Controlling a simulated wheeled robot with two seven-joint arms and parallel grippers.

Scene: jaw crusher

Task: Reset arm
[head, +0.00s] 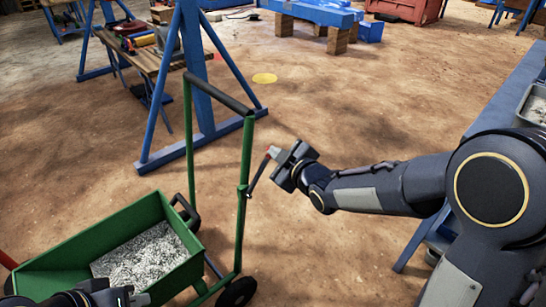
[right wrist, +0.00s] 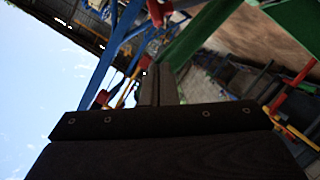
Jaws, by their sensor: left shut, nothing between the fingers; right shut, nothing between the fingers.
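My left gripper (head: 138,299) is at the bottom left edge of the head view, low over the near side of the green cart (head: 95,240). It is shut and mostly cut off by the frame.
The cart's tub holds grey-white gravel (head: 148,262). Its upright handle (head: 247,150) stands left of my right gripper. A blue A-frame (head: 200,90) and a wooden bench (head: 143,58) with tools stand behind. A blue table (head: 505,95) is at right. Brown floor between is clear.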

